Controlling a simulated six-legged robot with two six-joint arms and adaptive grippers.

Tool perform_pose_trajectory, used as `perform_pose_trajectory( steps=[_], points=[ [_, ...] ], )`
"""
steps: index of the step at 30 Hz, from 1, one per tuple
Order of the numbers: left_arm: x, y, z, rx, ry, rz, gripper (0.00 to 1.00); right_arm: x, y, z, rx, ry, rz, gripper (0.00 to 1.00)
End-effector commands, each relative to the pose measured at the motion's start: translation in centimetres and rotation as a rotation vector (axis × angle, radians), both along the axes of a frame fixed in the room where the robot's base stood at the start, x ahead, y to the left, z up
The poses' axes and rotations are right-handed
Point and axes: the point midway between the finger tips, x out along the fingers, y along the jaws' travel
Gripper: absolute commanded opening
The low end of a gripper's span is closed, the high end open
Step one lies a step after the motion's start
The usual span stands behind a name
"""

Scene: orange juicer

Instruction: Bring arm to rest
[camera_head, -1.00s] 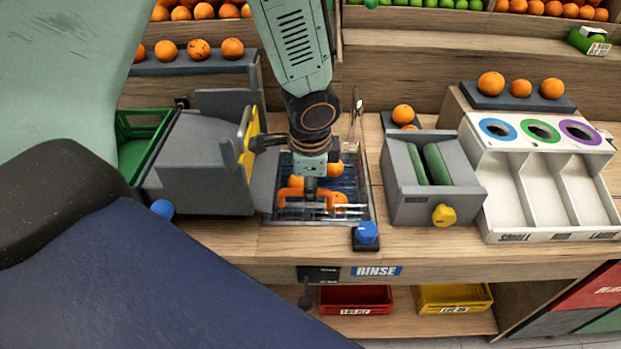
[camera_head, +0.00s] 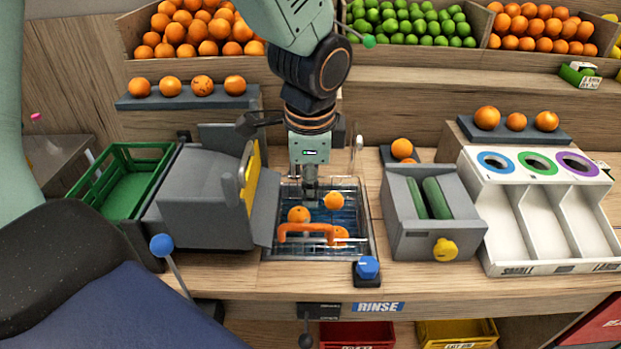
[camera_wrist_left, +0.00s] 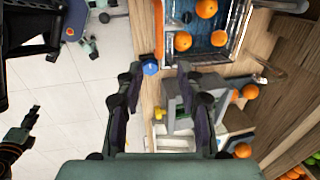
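My left arm comes down from the top of the head view. Its gripper (camera_head: 310,185) points down in front of the back part of a rinse basin (camera_head: 372,245). In the left wrist view the two dark fingers of this gripper (camera_wrist_left: 158,85) stand wide apart with nothing between them. Oranges lie in the basin, one of them at the back (camera_head: 333,200) and one at the left (camera_head: 298,214). An orange bar handle (camera_head: 305,228) crosses the basin. My right gripper is not in the head view; dark parts at the left edge of the wrist view are unclear.
A grey machine (camera_head: 205,200) and green crate (camera_head: 130,190) stand left of the basin. A grey roller unit (camera_head: 435,235) and white sorting bin (camera_head: 540,265) stand right. A blue knob (camera_head: 367,268) sits at the basin's front corner. Shelves of fruit (camera_head: 410,22) rise behind.

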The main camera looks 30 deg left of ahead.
Motion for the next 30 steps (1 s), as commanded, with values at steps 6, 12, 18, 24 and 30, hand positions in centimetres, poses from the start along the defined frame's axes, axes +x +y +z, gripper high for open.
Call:
perform_pose_trajectory(
  steps=[6,12,18,24,30],
  points=[
    [0.0,0.0,0.2,0.000,0.000,0.001,0.37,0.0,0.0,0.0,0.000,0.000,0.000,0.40],
    [0.0,0.0,0.2,0.000,0.000,0.001,0.37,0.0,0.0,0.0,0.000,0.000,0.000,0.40],
    [-0.2,-0.1,-0.5,-0.006,0.004,0.011,0.37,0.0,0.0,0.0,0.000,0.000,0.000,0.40],
    [-1.9,-1.1,-7.3,-0.079,0.037,0.153,0.37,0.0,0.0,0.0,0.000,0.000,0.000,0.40],
    [-6.1,-2.1,-16.0,-0.160,0.070,0.395,0.37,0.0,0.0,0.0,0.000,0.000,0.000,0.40]
  ],
)
